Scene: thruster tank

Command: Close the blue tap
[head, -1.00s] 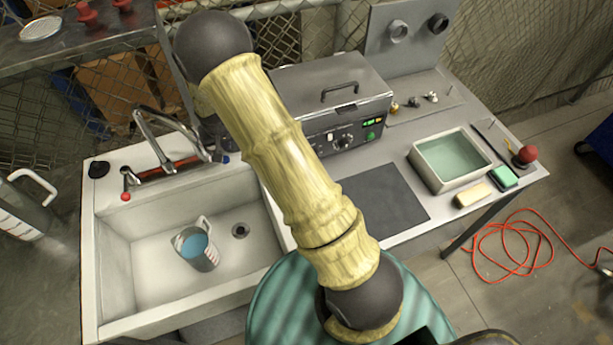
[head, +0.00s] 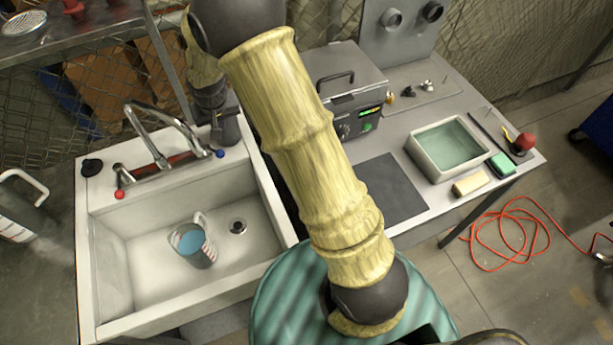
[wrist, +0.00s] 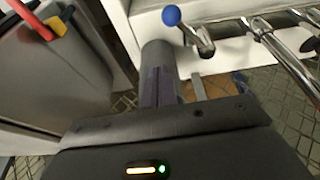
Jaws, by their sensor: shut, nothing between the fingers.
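The blue tap (head: 220,153) is a small lever with a blue ball at the right end of the chrome mixer (head: 165,152) on the sink's back ledge. In the wrist view the blue ball (wrist: 171,15) and its lever show just beyond and right of my fingertips. My gripper (head: 226,137) is over the ledge, beside the blue tap. In the wrist view my gripper (wrist: 158,50) is shut with nothing held. I cannot tell whether a finger touches the lever. The red-ended lever (head: 119,194) is at the mixer's left end.
A measuring jug (head: 194,246) with blue liquid stands in the white sink (head: 140,305). A metal tank with a lid handle (head: 345,75) stands right of my arm.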

